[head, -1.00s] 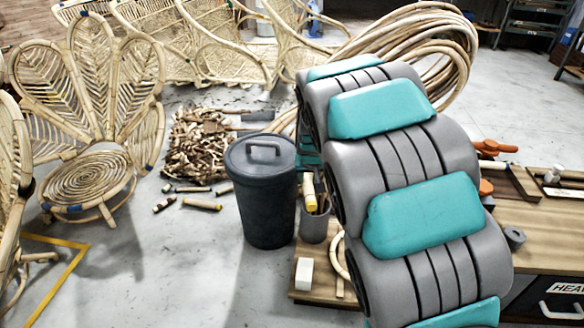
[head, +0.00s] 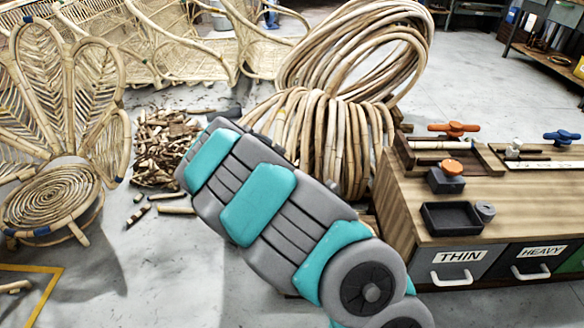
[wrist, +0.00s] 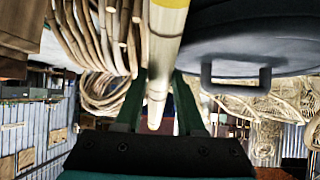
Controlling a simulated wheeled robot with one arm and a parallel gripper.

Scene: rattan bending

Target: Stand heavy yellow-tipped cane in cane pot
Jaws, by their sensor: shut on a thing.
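My gripper (wrist: 159,88) is in the wrist view, its two dark green fingers on either side of a pale cane (wrist: 166,45). It is shut on this cane, which has a yellow band (wrist: 171,3) at the top edge of the picture. In the head view my grey and teal arm covers the middle, and the gripper and cane are hidden. The cane pot is not visible in either current view.
A dark lid with a handle (wrist: 236,82) is close right of the cane. Coiled rattan (head: 330,135) stands behind my arm. The workbench (head: 405,205) with drawers and clamps is at right. Rattan chairs (head: 60,200) and wood scraps (head: 160,150) are at left.

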